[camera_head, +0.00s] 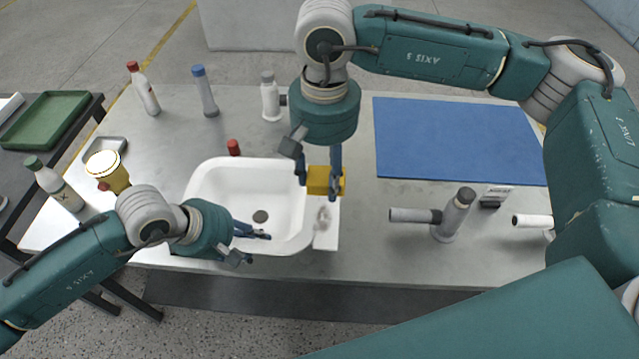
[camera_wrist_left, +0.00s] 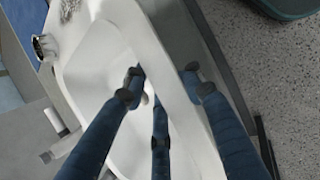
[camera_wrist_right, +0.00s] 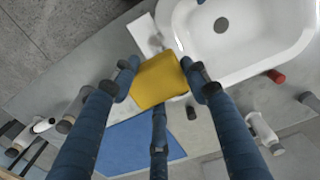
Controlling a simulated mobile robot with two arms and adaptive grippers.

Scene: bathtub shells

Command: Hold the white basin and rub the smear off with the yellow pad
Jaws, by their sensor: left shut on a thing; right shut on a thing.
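The white basin (camera_head: 205,185) lies on the grey bench, with a dark drain inside. My left gripper (camera_head: 257,246) is shut on its near rim; in the left wrist view the rim (camera_wrist_left: 165,60) passes between the fingers. My right gripper (camera_head: 320,180) is shut on the yellow pad (camera_head: 325,181), beside the basin's right end. The pad (camera_wrist_right: 158,80) also shows between the fingers in the right wrist view. I cannot tell whether it touches the basin. A greyish mark (camera_head: 322,220) shows on the basin's right ledge, perhaps the smear; I cannot tell for certain.
A red-capped small object (camera_head: 233,147) stands just behind the basin. A blue mat (camera_head: 450,140) lies at the back right. A grey-capped bottle (camera_head: 452,216) stands to the right.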

